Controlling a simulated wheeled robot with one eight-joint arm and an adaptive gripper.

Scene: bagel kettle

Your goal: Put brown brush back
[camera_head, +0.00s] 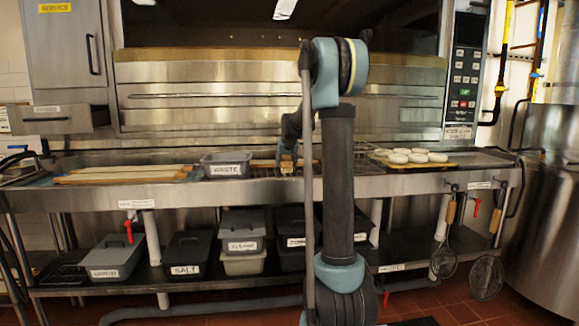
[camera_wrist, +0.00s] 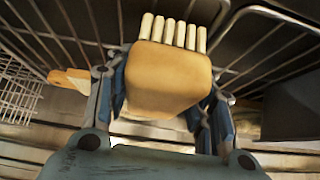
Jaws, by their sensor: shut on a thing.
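The brown brush (camera_wrist: 168,78) has a tan wooden block and a row of pale bristles. In the wrist view it sits between the two fingers of my gripper (camera_wrist: 160,95), which are shut on it. The bristles point to the top of the picture, over dark wire racks. In the head view my gripper (camera_head: 287,160) is low over the wire rack area of the steel counter (camera_head: 250,190), right of a grey tub. My arm hides part of this area. I cannot tell whether the brush touches the rack.
A grey waste tub (camera_head: 227,166) stands left of my gripper, with long boards (camera_head: 125,174) beyond it. A tray of white rounds (camera_head: 410,157) is to the right. An orange-handled thing (camera_wrist: 70,80) lies left in the wrist view. Lidded bins (camera_head: 112,258) fill the lower shelf.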

